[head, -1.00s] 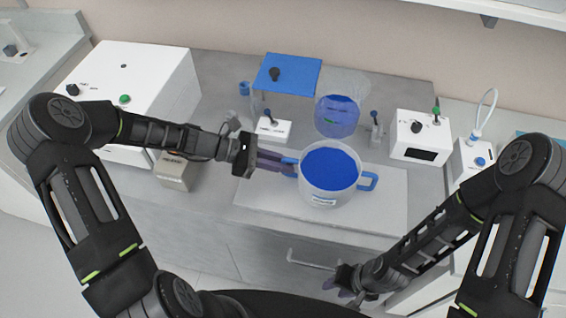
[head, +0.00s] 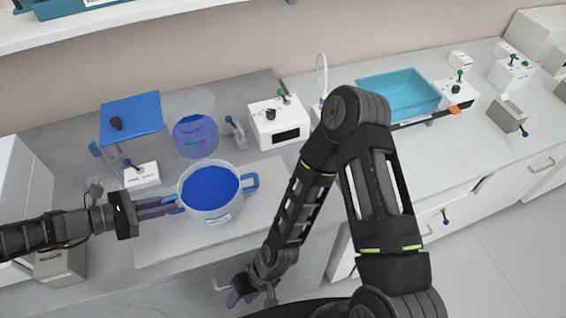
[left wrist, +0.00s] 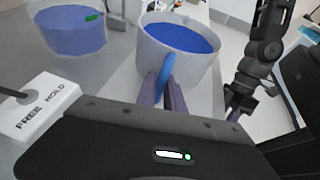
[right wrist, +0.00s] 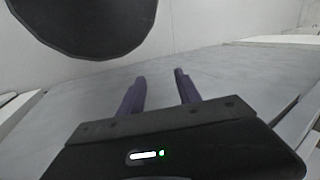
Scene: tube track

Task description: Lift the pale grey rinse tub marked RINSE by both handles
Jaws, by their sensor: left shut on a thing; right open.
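The pale grey rinse tub (head: 212,216), full of blue liquid, stands upright on a light board with a blue handle on each side. My left gripper (head: 172,206) is shut on the tub's left handle. In the left wrist view its purple fingers hold the blue handle (left wrist: 165,72). The right handle (head: 251,182) is free. My right gripper (head: 240,298) is open and empty, low in front of the bench and below the tub. In the right wrist view its two fingers (right wrist: 160,92) are apart with nothing between them. The tub's lettering is too small to read.
A clear vessel with blue liquid (head: 196,140) stands behind the tub. A blue-topped stand (head: 130,117) and a small white switch box (head: 142,176) are at left. A white box with a dial (head: 278,120) is behind right. A teal tray (head: 400,95) lies farther right.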

